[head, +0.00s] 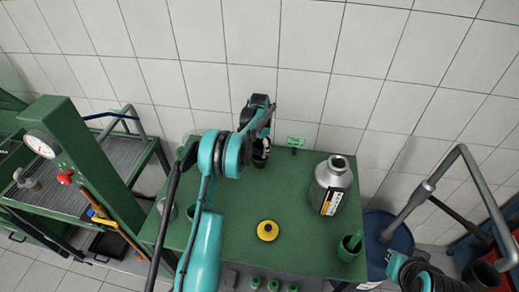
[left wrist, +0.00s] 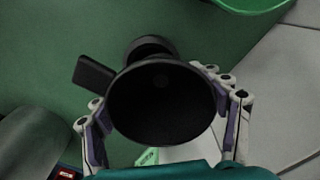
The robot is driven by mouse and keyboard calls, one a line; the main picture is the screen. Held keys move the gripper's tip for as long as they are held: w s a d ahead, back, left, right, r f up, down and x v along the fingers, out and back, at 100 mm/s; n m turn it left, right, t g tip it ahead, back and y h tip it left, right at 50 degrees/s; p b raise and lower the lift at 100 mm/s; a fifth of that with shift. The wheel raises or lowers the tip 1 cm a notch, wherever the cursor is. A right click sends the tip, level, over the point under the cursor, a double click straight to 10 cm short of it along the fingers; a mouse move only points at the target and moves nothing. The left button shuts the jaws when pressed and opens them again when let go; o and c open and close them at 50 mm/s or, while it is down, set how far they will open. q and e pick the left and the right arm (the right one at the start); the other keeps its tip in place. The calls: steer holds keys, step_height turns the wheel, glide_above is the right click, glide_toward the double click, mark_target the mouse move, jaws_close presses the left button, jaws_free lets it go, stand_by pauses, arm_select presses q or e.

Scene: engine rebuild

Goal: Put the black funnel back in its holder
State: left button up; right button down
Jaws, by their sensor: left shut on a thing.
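The black funnel (left wrist: 163,106) is between the two fingers of my left gripper (left wrist: 160,95) in the left wrist view. Its wide mouth faces the camera and a dark tab sticks out on its left side. The fingers are shut on it from both sides. In the head view my left gripper (head: 261,150) is at the back of the green table, and the funnel is hard to make out there. A small green bracket (head: 296,142) at the back edge, just right of the gripper, may be the holder; I cannot tell. My right gripper is not in view.
A tiled wall (head: 300,70) rises behind. A blue drum (head: 385,235) is to the right and a green press (head: 85,165) to the left.

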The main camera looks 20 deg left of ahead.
arm_select(q)
steer(key=o, duration=1.3)
steer(key=shift+f, duration=0.1)
